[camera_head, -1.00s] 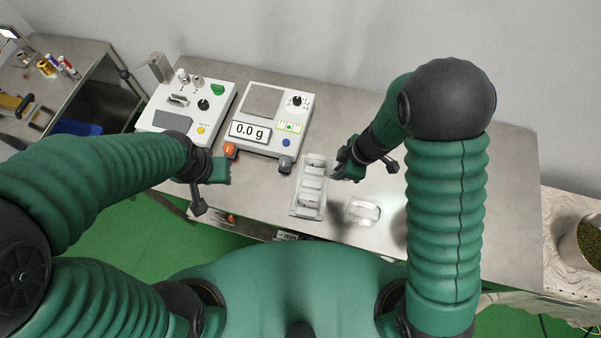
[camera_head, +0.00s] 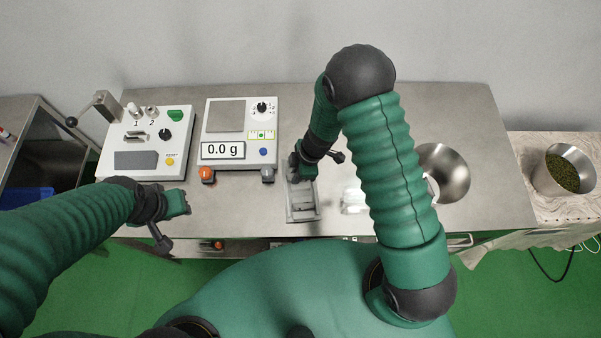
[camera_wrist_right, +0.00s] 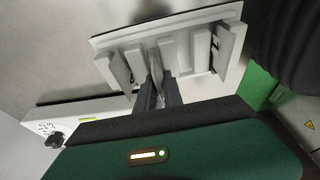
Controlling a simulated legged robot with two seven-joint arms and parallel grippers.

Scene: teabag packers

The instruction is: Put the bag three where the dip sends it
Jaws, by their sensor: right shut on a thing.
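A pale slotted rack (camera_head: 303,212) stands near the front edge of the table. It fills the top of the right wrist view (camera_wrist_right: 112,62), with bags in some of its slots. My right gripper (camera_head: 299,176) is over the rack's far part. In the right wrist view its dark fingers (camera_wrist_right: 158,88) reach a middle slot and are shut on a thin pale bag (camera_wrist_right: 155,62). I cannot read a number on it. My left gripper (camera_head: 178,204) hangs at the table's front left; its fingers are too small to judge.
A scale (camera_head: 232,143) reads 0.0 g. Left of it is a white machine (camera_head: 135,160) with places marked 1 and 2. A clear tray (camera_head: 353,198) and a steel bowl (camera_head: 448,168) lie to the right, partly behind my right arm. A pot of green leaves (camera_head: 566,170) stands far right.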

